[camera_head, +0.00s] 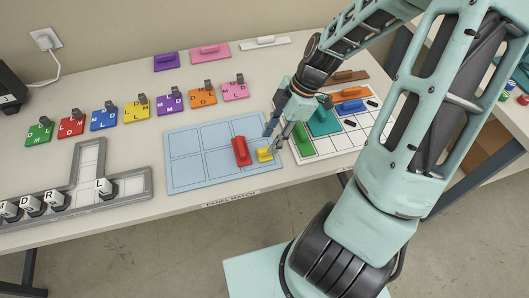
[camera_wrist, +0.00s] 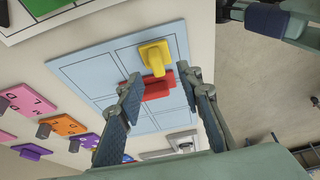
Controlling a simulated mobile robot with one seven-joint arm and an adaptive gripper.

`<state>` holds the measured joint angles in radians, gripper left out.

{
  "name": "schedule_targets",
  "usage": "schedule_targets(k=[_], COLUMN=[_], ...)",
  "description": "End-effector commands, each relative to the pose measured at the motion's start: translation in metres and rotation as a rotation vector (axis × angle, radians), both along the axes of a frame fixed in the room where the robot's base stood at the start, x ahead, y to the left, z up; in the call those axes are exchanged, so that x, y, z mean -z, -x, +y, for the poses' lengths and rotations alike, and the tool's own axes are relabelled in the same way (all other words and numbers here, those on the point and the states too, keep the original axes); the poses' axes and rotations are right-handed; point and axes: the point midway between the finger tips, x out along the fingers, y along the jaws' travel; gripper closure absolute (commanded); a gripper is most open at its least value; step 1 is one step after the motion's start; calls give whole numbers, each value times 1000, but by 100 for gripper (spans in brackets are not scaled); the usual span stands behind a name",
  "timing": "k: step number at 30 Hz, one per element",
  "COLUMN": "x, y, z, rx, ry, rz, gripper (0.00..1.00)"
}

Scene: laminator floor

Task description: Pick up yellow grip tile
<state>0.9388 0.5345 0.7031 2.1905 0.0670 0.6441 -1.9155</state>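The yellow grip tile (camera_head: 264,154) lies on the light blue panel (camera_head: 185,176) near its right edge. In the wrist view the yellow tile (camera_wrist: 154,56) shows a raised grip and sits beside a red tile (camera_wrist: 150,88). The red tile (camera_head: 240,151) is just left of the yellow one in the head view. My gripper (camera_head: 272,141) is above the panel's right side, close to the yellow tile. In the wrist view its two fingers (camera_wrist: 165,105) stand wide apart with nothing held between them. The yellow tile is beyond the fingertips.
A white gridded board (camera_head: 312,148) with green, teal, blue and orange tiles is right of the panel. A row of coloured lettered tiles (camera_head: 137,111) stands behind. A grey track (camera_head: 136,183) with lettered blocks is at left. Purple and pink tiles (camera_head: 209,53) lie at the back.

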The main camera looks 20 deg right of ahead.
Motion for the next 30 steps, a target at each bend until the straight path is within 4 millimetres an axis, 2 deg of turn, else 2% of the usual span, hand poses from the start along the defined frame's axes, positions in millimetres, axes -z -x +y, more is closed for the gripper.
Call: schedule_targets(k=[9,18,27,30], x=[42,46,46,46], y=[-3,-4,-4,-4], z=[15,16,16,16], rx=[-2,0,0,0], ry=[-1,0,0,0], rz=[2,0,0,0], gripper=[67,67,99,100])
